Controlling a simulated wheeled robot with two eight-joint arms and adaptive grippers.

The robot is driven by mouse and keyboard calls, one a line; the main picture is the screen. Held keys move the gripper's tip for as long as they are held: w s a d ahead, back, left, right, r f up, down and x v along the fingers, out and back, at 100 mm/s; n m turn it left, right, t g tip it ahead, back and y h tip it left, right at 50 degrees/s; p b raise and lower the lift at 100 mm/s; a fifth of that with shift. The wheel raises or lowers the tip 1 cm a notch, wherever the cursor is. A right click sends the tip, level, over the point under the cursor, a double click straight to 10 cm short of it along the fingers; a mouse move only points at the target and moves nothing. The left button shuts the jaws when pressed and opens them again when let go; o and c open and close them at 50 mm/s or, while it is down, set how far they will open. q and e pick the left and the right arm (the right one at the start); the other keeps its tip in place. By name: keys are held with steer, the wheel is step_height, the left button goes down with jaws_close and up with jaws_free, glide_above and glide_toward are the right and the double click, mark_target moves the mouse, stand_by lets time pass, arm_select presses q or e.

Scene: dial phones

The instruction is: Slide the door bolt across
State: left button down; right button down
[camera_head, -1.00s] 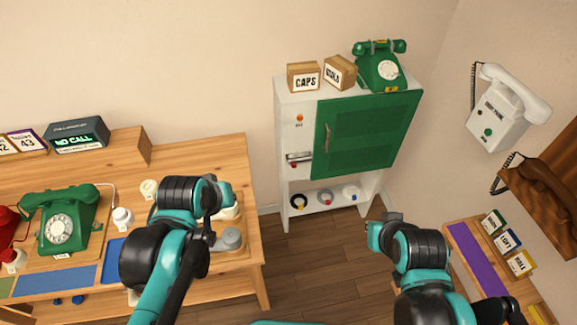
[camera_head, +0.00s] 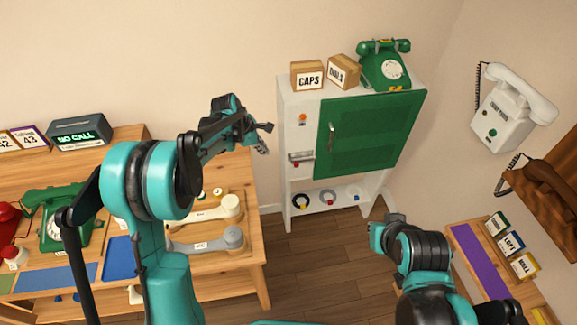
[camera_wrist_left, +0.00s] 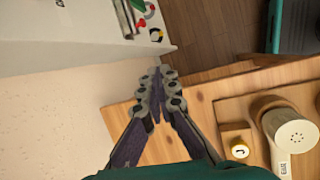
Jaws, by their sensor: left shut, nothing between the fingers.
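The door bolt (camera_head: 301,157) is a small silver bar with a red knob on the white cabinet's left front strip, left of the green door (camera_head: 370,135). The door is closed and has a vertical handle. In the left wrist view a silver bolt part (camera_wrist_left: 125,16) shows at the top edge, partly cut off. My left gripper (camera_head: 265,139) is raised left of the cabinet, apart from the bolt. Its fingers (camera_wrist_left: 157,95) are shut together and empty.
A wooden table (camera_head: 255,270) with handsets and a green phone (camera_head: 65,218) lies below my left arm. A green phone (camera_head: 384,66) and two labelled boxes stand on the cabinet. Coloured rings (camera_head: 328,197) sit on its lower shelf. Open floor lies before the cabinet.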

arm_select(q)
steer(key=w+f+n, duration=0.4)
steer(key=f, duration=0.6)
steer(key=shift+w+d+n+g+h, duration=0.3)
steer(key=shift+w+d+g+h, duration=0.05)
steer(key=shift+w+g+h, duration=0.05)
steer(key=w+d+f+b, duration=0.4)
steer(key=d+f, duration=0.3)
steer(key=f, duration=0.1)
steer(key=shift+f, duration=0.2)
steer(key=shift+d, duration=0.15)
